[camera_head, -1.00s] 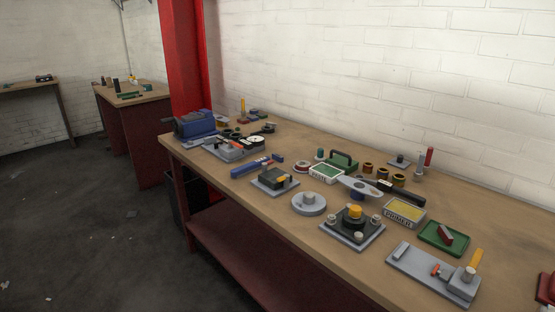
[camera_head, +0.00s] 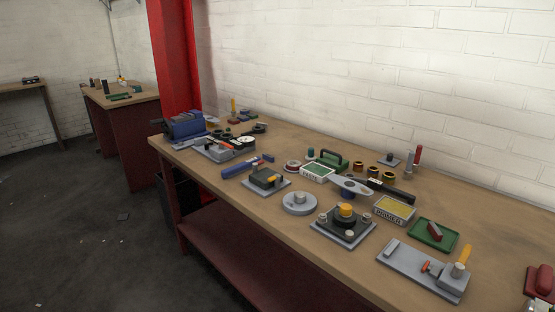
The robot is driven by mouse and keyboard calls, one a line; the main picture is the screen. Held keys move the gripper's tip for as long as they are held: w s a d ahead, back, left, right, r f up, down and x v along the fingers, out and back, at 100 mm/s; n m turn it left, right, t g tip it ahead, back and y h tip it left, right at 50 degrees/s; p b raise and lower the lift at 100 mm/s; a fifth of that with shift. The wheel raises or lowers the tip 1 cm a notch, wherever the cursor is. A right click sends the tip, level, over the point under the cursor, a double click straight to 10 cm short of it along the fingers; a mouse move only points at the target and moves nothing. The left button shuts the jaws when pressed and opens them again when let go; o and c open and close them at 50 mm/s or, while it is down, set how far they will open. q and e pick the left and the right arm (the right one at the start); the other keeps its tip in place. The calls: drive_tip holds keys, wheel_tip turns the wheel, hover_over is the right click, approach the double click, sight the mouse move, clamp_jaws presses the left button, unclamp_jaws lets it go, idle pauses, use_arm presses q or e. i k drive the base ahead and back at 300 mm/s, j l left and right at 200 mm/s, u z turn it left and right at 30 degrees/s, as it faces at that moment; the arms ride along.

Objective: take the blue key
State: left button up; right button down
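A long blue tool (camera_head: 243,169), perhaps the blue key, lies flat on the workbench (camera_head: 262,224), left of the middle. Its right end is near a smaller blue piece (camera_head: 268,158). It lies just behind a grey plate (camera_head: 285,186) that bears a dark block. From here I cannot tell its exact shape. Neither of my grippers shows in the head view.
A blue machine (camera_head: 185,126) stands at the bench's far left end. Fixtures, a PASTE tin (camera_head: 318,172), a PRIMER tin (camera_head: 394,211) and a green tray (camera_head: 433,235) crowd the bench. A red post (camera_head: 174,60) rises behind. The floor (camera_head: 95,225) at left is mostly open.

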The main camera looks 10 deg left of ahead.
sight(266, 156)
drive_tip(key=j+z, duration=0.15)
drive_tip(key=z, duration=0.95)
drive_tip(key=j+z, duration=0.75)
drive_tip(key=k+j+z, duration=0.2)
drive_tip(key=j, duration=0.15)
drive_tip(key=k+j+z, duration=0.1)
drive_tip(key=j+z, duration=0.15)
drive_tip(key=k+j+z, duration=0.1)
drive_tip(key=k+j, duration=0.15)
drive_tip(key=j, duration=0.25)
drive_tip(key=k+j+z, duration=0.1)
drive_tip(key=k+j, duration=0.2)
drive_tip(key=j, duration=0.2)
drive_tip(key=k+j+z, duration=0.1)
drive_tip(key=k+j, duration=0.2)
drive_tip(key=j, duration=0.15)
